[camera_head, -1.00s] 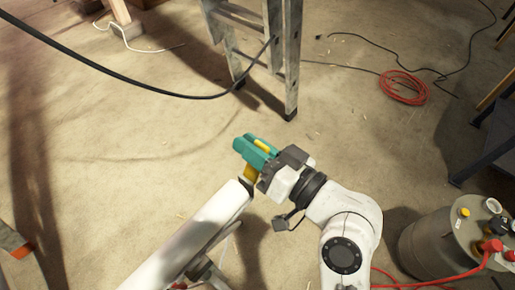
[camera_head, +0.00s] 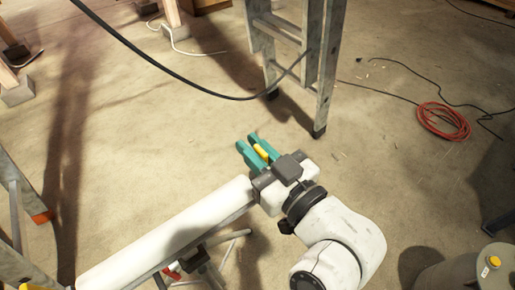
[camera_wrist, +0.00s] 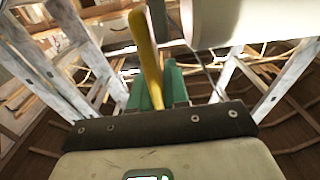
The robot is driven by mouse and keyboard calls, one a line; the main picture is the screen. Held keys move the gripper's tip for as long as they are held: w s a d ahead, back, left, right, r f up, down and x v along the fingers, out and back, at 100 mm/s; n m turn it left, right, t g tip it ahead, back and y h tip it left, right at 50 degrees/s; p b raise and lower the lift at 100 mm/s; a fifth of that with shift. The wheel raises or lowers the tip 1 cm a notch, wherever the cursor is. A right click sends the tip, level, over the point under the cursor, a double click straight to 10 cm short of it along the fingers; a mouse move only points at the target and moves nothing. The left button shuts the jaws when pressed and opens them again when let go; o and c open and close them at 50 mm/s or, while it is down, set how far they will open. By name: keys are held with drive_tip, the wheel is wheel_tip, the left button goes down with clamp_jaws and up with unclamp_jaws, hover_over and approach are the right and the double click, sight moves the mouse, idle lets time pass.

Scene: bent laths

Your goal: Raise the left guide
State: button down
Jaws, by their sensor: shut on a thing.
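My gripper (camera_head: 247,142) has two teal fingers and is shut on a slim yellow bar (camera_head: 261,151) that lies between them. The tube also fills the upper right of the wrist view (camera_wrist: 245,22). I cannot make out a part that is clearly the left guide.
A metal stepladder (camera_head: 327,85) stands beyond my gripper. A black cable (camera_head: 170,72) hangs across the upper left. A red coiled cord (camera_head: 442,121) lies at right, and a grey drum (camera_head: 450,275) stands at lower right. Open floor lies left of the ladder.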

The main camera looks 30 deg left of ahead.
drive_tip(key=shift+f, duration=0.15)
drive_tip(key=c, duration=1.2)
unclamp_jaws()
drive_tip(key=shift+d, duration=0.1)
drive_tip(key=p+v, duration=0.1)
drive_tip(key=v, duration=0.9)
drive_tip(key=shift+d, duration=0.35)
drive_tip(key=shift+s, duration=0.15)
